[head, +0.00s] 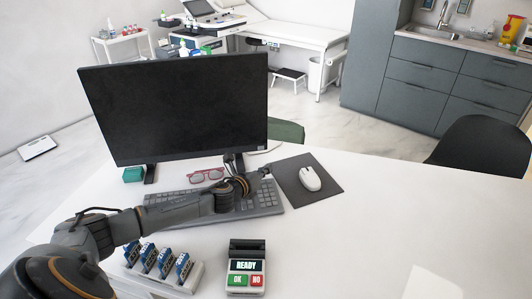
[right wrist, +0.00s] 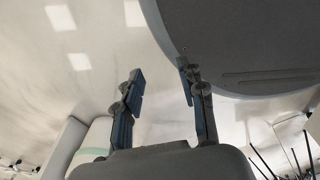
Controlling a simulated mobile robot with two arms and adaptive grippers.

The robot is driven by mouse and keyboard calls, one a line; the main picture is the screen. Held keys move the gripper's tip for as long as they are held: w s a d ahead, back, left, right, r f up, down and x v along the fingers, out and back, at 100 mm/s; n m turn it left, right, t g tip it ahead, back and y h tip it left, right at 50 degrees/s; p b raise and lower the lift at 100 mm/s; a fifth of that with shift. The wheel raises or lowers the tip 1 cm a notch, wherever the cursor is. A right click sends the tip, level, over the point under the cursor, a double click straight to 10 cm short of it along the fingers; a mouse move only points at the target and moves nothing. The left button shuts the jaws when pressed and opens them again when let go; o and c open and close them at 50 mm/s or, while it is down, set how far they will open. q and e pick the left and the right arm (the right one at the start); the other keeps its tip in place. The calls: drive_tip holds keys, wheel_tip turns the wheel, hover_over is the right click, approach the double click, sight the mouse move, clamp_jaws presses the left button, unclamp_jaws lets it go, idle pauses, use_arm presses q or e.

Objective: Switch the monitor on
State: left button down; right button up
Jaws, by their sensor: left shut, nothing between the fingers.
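The monitor (head: 180,108) stands on the desk with a dark, blank screen. My left arm reaches in from the left over the keyboard (head: 268,199). My left gripper (head: 265,171) is shut and empty, just below the monitor's lower right corner and beside the mouse mat. From this view I cannot tell whether it touches the monitor. No power button is clearly visible. My right gripper (right wrist: 158,75) shows only in the right wrist view, with its blue fingers apart and nothing between them.
A white mouse (head: 310,179) lies on a dark mat (head: 329,187). Red glasses (head: 205,175) and a green box (head: 133,174) sit under the monitor. In front are a rack of blue items (head: 187,281) and a "READY" device (head: 246,267). The desk's right side is mostly clear.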

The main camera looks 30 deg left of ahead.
sight(261, 148)
use_arm(q)
drive_tip(key=shift+w+f, duration=0.35)
drive_tip(key=shift+f, duration=0.15)
drive_tip(key=shift+s+r, duration=0.15)
use_arm(e)
drive_tip(key=shift+s+d+f, duration=0.1)
drive_tip(key=shift+s+f, duration=0.15)
drive_tip(key=shift+s, duration=0.35)
drive_tip(key=shift+s+d+f, duration=0.1)
drive_tip(key=shift+s+f, duration=0.1)
drive_tip(key=shift+s, duration=0.4)
drive_tip(key=shift+w, duration=0.15)
use_arm(q)
drive_tip(key=shift+w+a, duration=0.4)
drive_tip(key=shift+w, duration=0.1)
drive_tip(key=w+a+b, duration=0.1)
drive_tip(key=w+a, duration=0.3)
drive_tip(key=shift+b, duration=0.3)
drive_tip(key=shift+w+a, duration=0.65)
drive_tip(key=shift+w, duration=0.05)
use_arm(e)
drive_tip(key=shift+w+a+f, duration=0.1)
drive_tip(key=shift+w+f, duration=0.25)
drive_tip(key=shift+f, duration=0.45)
drive_tip(key=shift+s+a, duration=0.1)
